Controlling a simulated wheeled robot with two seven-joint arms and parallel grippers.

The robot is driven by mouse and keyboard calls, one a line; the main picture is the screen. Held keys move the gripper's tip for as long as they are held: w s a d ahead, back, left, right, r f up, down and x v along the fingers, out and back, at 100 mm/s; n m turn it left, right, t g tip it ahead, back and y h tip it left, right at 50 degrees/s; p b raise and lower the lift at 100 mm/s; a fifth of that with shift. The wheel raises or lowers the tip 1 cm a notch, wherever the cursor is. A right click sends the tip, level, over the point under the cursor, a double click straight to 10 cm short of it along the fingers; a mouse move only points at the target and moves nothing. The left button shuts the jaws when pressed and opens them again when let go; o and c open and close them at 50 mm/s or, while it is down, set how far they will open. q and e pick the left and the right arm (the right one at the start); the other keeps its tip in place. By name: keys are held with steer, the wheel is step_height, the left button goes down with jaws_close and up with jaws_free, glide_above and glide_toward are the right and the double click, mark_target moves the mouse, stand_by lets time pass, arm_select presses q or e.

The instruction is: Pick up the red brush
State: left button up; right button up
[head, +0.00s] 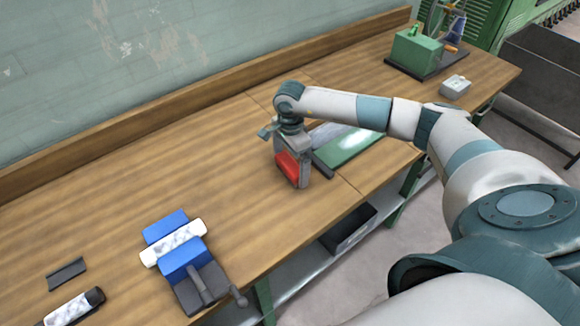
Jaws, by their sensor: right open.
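A red block-like thing, which looks like the red brush (287,168), is on the wooden workbench (130,160), near its middle front. My right gripper (297,172) points down right at it, with its grey parts above and beside the red. The right gripper is open. It hides part of the red brush, and I cannot tell whether the fingers touch it. My left gripper is out of view.
A blue vise (188,255) with a white part stands at the front left. A dark strip (66,273) and a dark-ended white object (72,308) lie left of it. A green-and-grey plate (355,140) lies right of my gripper. A green machine (418,50) and a white box (456,86) are further right.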

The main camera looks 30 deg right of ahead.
mark_target(292, 164)
stand_by(0.3)
steer(key=c, duration=0.8)
steer(key=shift+o, duration=0.2)
steer(key=shift+r+b, duration=0.8)
steer(key=shift+r, duration=0.05)
steer(key=shift+s+d+r+b, duration=0.1)
steer(key=shift+r+b, duration=0.3)
steer(key=shift+r, duration=0.2)
steer(key=shift+s+d+r+b, duration=0.1)
steer(key=shift+r+b, duration=0.3)
steer(key=shift+r, duration=0.2)
steer(key=s+d+r+b, duration=0.4)
steer(key=s+r, duration=0.3)
steer(key=s, duration=0.2)
steer(key=shift+s+d+b, duration=0.4)
steer(key=shift+d, duration=0.3)
